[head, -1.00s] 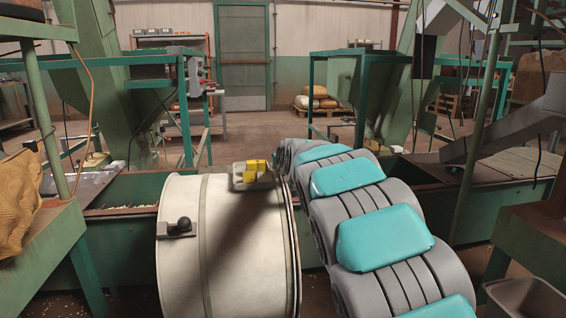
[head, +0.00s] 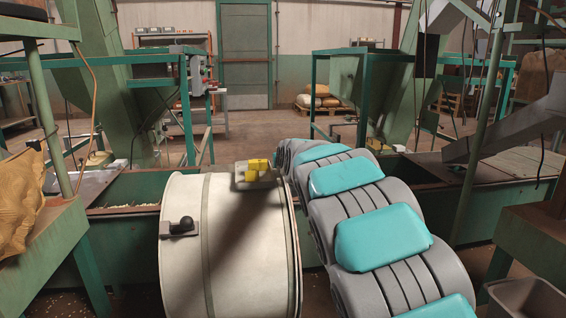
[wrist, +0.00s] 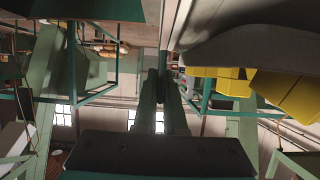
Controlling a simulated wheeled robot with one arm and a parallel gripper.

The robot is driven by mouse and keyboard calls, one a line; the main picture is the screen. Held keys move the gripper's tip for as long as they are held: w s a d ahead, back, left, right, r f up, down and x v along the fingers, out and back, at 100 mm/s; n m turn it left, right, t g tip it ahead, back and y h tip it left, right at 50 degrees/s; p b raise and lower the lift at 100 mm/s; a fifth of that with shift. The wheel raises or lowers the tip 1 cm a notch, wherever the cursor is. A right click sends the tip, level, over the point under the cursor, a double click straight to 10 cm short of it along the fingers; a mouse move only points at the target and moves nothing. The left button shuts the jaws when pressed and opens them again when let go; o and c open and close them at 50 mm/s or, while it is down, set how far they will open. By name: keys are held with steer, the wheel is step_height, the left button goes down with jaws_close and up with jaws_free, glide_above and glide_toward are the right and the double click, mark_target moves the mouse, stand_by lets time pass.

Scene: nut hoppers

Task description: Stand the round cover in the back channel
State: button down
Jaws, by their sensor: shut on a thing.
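The round cover (head: 235,250) is a large cream, drum-like piece in the front middle of the head view. A black knob sits on its left side, and its lower part runs out of the frame. My gripper (head: 258,170), with yellow finger pieces, is at its top edge, shut on it; the contact itself is hard to see. In the wrist view yellow pieces (wrist: 245,86) lie against a grey curved surface at the upper right. A green trough (head: 122,225) crosses behind the cover. I cannot tell which part is the back channel.
My grey and teal arm fills the right of the cover. Green stands rise at both sides, with a brown sack (head: 20,205) at the left. A grey bin (head: 525,298) stands at the lower right. Open floor lies beyond the trough.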

steer(key=shift+a+r, duration=0.1)
steer(key=c, duration=0.9)
jaws_free()
steer(key=shift+s, duration=0.1)
steer(key=v, duration=0.7)
steer(key=shift+b, duration=0.35)
steer(key=s+d+f+m+g+h, duration=0.1)
steer(key=s+d+f+g, duration=0.4)
steer(key=s, duration=0.7)
steer(key=s+d+f+g+h, duration=0.1)
steer(key=s+d+f+g, duration=0.1)
steer(key=s+d+f, duration=0.75)
steer(key=s+d+f+g, duration=0.1)
steer(key=s+f+g, duration=0.1)
steer(key=s, duration=0.9)
steer(key=s+f+g+p, duration=0.1)
steer(key=s+f+g, duration=0.2)
steer(key=s, duration=0.9)
steer(key=s+d+f+m+g, duration=0.1)
steer(key=s+f+g, duration=0.2)
steer(key=s, duration=0.8)
steer(key=shift+s+d+h+p, duration=0.25)
steer(key=shift+d+h+p, duration=0.05)
steer(key=shift+d, duration=0.1)
